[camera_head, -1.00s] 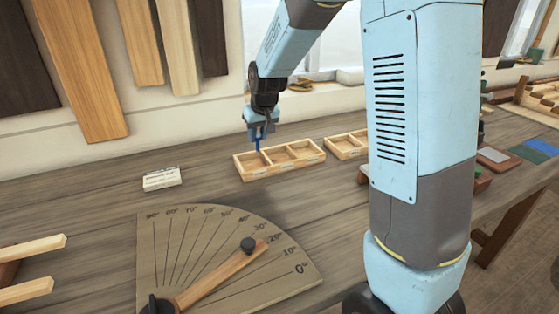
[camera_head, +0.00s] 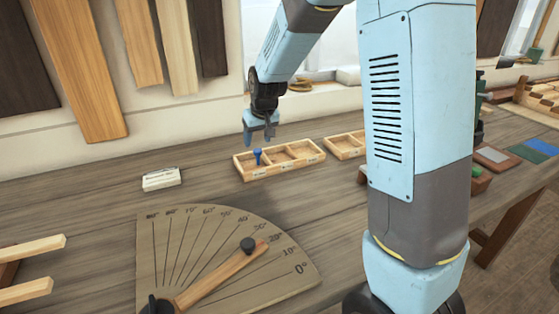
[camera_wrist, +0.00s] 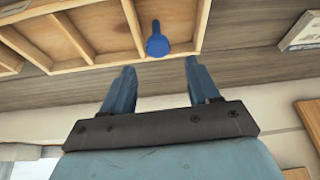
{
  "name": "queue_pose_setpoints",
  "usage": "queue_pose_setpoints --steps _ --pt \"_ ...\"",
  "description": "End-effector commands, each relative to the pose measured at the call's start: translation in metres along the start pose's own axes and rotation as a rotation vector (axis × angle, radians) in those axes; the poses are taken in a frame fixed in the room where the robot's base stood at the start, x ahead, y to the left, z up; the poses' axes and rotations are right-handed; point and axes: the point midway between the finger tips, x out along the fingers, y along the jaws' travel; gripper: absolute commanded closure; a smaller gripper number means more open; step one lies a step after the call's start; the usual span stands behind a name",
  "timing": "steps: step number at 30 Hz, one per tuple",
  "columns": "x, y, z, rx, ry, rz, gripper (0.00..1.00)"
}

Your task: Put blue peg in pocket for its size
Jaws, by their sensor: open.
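The blue peg (camera_head: 257,156) stands roughly upright in the left compartment of a three-compartment wooden tray (camera_head: 283,170). In the wrist view the blue peg (camera_wrist: 157,42) shows with its round head toward me, inside the end pocket of the wooden tray (camera_wrist: 110,58). My gripper (camera_head: 261,140) is above and behind the left compartment. In the wrist view my gripper (camera_wrist: 158,80) has its two fingers spread apart with nothing between them, clear of the peg.
A second wooden tray (camera_head: 345,146) stands just right of the first. A small white label card (camera_head: 161,179) lies to the left. A large angle board (camera_head: 200,255) with a wooden pointer (camera_head: 222,275) lies in front. The bench between them is clear.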

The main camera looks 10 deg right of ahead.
Motion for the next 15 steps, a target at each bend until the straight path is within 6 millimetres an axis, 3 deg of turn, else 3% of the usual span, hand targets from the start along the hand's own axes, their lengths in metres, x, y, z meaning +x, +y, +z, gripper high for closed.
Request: queue_pose_setpoints --steps 8,15 --pt "-0.013 0.000 -0.001 0.000 0.002 -0.001 0.40" --pt "-0.055 0.000 0.000 0.000 0.005 0.000 0.40"
